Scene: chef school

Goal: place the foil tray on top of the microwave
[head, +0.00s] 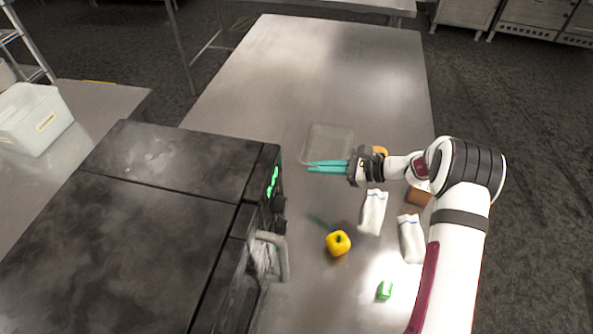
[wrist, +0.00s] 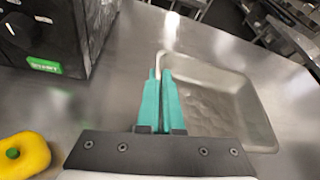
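The foil tray (head: 335,131) is a shallow, pale grey rectangular tray on the steel table, right of the microwave. It also shows in the wrist view (wrist: 235,100). My gripper (head: 310,166) has teal fingers, which lie along the tray's near rim. In the wrist view the fingers (wrist: 158,75) are nearly together, with the tray's left rim between their tips. They look shut on that rim. The tray looks level and at table height; I cannot tell whether it is lifted. The microwave (head: 165,215) is a large, dark, smudged box with a flat, empty top and green display.
A yellow pepper (head: 338,242), a green block (head: 384,290) and two white cloths (head: 373,212) (head: 411,238) lie on the table (head: 270,60) nearer the camera. A brown item (head: 418,196) is beside my arm. A white bin (head: 35,118) stands at far left. The table's far part is clear.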

